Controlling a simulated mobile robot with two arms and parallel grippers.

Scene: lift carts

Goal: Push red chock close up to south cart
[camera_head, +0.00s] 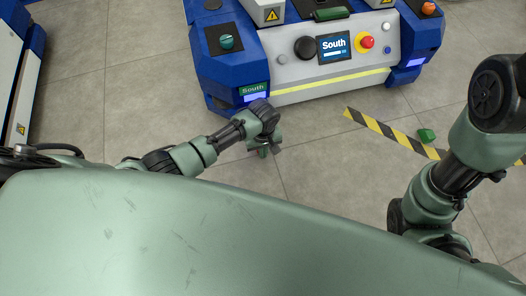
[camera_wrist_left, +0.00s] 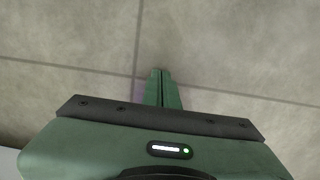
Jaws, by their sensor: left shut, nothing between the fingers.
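The south cart (camera_head: 300,75) stands at the top of the head view, blue and white, with a "South" screen and a green "South" label on its front. I see no red chock in either view. My left gripper (camera_head: 264,153) is just in front of the cart's near left corner, pointing down at the floor. In the left wrist view the fingers of my left gripper (camera_wrist_left: 161,73) are together, with nothing between them. A faint purple patch shows beside them; I cannot tell what it is. My right arm is at the right of the head view, its gripper out of sight.
A green block (camera_head: 427,135) lies on the floor by a black-and-yellow striped strip (camera_head: 385,130), right of centre. Another blue and white cart (camera_head: 18,75) stands at the left edge. The tiled floor between the carts is clear.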

